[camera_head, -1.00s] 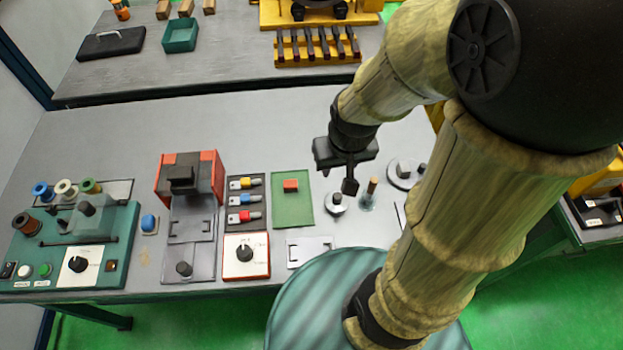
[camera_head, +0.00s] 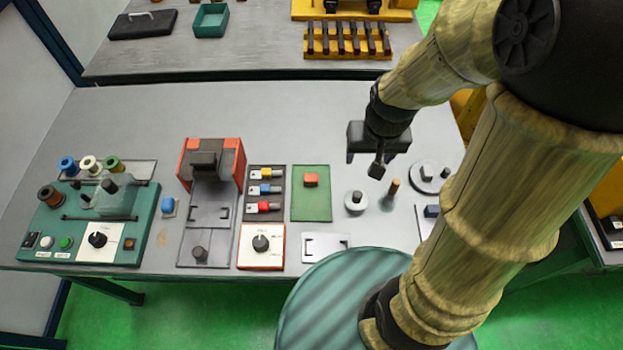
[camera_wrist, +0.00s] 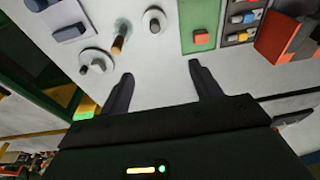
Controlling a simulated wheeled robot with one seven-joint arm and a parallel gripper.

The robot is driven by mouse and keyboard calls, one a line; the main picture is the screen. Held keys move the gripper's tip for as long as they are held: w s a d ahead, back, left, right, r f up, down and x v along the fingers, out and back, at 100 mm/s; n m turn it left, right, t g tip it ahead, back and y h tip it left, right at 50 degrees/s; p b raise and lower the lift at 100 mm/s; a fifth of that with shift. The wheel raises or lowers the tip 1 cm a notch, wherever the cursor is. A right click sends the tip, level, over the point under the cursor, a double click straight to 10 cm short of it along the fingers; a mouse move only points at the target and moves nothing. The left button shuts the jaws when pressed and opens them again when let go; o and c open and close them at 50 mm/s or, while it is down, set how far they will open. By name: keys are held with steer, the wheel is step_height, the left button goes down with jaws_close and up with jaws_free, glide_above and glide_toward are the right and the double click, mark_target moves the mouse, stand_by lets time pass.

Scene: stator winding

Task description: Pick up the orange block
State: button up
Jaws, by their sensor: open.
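The small orange block (camera_head: 311,180) lies on the upper part of a green mat (camera_head: 311,208) on the near table. In the wrist view the orange block (camera_wrist: 201,38) shows beyond the fingertips, near the right finger, on the green mat (camera_wrist: 198,12). My gripper (camera_head: 376,160) is above the table, to the right of the mat and apart from the block. In the wrist view my gripper (camera_wrist: 160,72) has its two fingers spread wide, with nothing between them.
A metal disc with a knob (camera_head: 354,202) and a wooden peg (camera_head: 391,193) stand right of the mat. A rack of coloured connectors (camera_head: 265,187) is on its left, beside an orange-and-grey press (camera_head: 212,165). The table behind the mat is clear.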

steer(key=w+a+f+g, duration=0.1)
steer(key=w+a+f, duration=0.2)
steer(key=w+a, duration=0.4)
steer(key=g, duration=0.1)
glide_above(311, 177)
steer(key=f, duration=0.3)
steer(key=shift+w+a+m+p, duration=0.2)
steer(key=shift+a+m+p, duration=0.1)
steer(key=shift+m, duration=0.1)
steer(key=shift+f, duration=0.15)
step_height(311, 177, down, 12)
steer(key=p, duration=0.3)
steer(key=shift+s+d+f+p, duration=0.1)
steer(key=shift+s+f+p, duration=0.05)
steer(key=shift+f+p, duration=0.25)
steer(key=shift+s+d+f+p, duration=0.15)
steer(key=shift+f+p, duration=0.75)
steer(key=shift+f, duration=1.3)
